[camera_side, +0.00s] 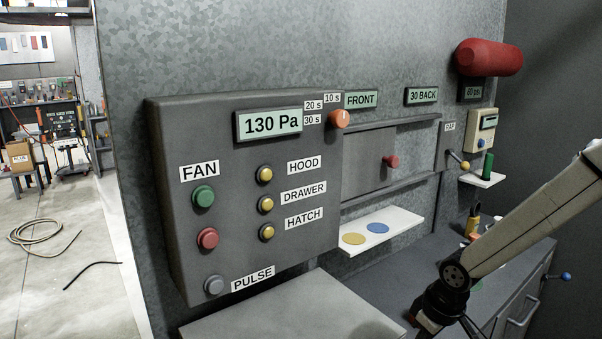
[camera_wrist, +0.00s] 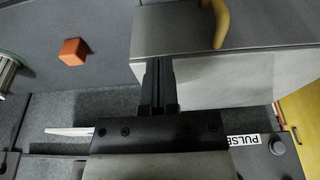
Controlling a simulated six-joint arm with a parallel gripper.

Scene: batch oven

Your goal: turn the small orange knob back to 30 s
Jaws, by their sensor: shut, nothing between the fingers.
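The small orange knob (camera_side: 339,119) sits on the upper right edge of the grey control panel (camera_side: 300,200) in the side view. The labels 10 s (camera_side: 332,98), 20 s (camera_side: 313,105) and 30 s (camera_side: 312,120) stand above and left of it. A pale mark on the knob looks roughly upright; I cannot tell exactly which label it points to. My gripper (camera_wrist: 159,64) is shut and empty in the wrist view, above the bench, well below and right of the knob. Its fingertips are hard to make out in the side view. The knob is not in the wrist view.
A display (camera_side: 270,124) reads 130 Pa. Green (camera_side: 203,196), red (camera_side: 207,238) and yellow buttons dot the panel. A red knob (camera_side: 391,162) is on the sliding door, above a white shelf (camera_side: 400,228). An orange cube (camera_wrist: 73,51) and a yellow handle (camera_wrist: 217,24) are near my gripper.

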